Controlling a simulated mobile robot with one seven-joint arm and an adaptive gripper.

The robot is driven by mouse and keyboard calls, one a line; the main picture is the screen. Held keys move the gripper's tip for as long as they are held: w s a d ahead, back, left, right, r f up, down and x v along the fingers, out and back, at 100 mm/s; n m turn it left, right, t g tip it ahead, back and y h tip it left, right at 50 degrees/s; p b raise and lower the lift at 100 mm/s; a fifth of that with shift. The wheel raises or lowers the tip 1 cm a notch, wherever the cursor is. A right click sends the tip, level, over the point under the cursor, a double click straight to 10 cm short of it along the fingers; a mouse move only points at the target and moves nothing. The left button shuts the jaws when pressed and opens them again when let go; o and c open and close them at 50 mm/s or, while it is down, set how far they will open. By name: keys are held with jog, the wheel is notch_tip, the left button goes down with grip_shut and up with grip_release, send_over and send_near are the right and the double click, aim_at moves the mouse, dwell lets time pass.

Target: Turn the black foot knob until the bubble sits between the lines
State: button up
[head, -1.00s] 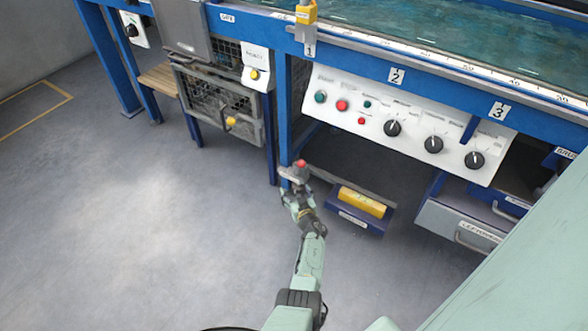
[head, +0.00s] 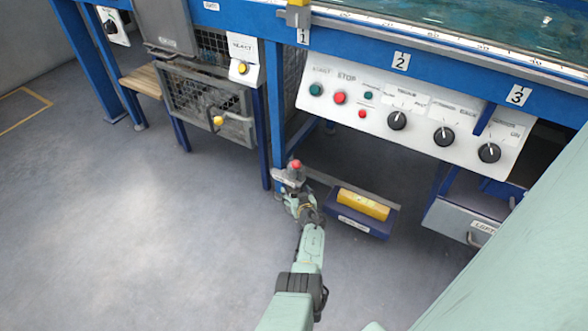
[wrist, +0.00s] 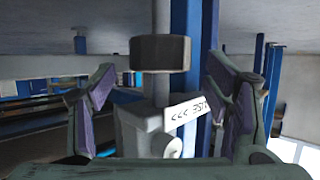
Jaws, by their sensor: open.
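The black foot knob (wrist: 160,53) shows in the wrist view as a short dark cylinder on a grey stem. It appears in the gap between the fingers of my open gripper (wrist: 160,78), slightly toward the top of the picture. No finger visibly touches it. A grey foot bracket behind it carries a white label (wrist: 187,112) with arrows, which reads upside down. In the head view my gripper (head: 292,194) is low at the blue front leg, by a grey fitting with a red top (head: 295,164). The knob cannot be made out there. I cannot make out the bubble or its lines.
The control panel (head: 405,122) hangs above. A wire-mesh cage (head: 208,103) stands left of the leg. The floor (head: 130,225) at the left is clear.

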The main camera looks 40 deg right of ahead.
aim_at(295, 189)
jog(key=b+x, duration=0.2)
jog(key=shift+w+f, duration=0.25)
jog(key=shift+w+d+r+b, duration=0.1)
jog(key=shift+w+d+b, duration=0.1)
jog(key=shift+w+b, duration=0.1)
jog(key=shift+c, duration=0.5)
jog(key=shift+s, duration=0.1)
jog(key=c, duration=1)
jog(key=shift+c, duration=0.4)
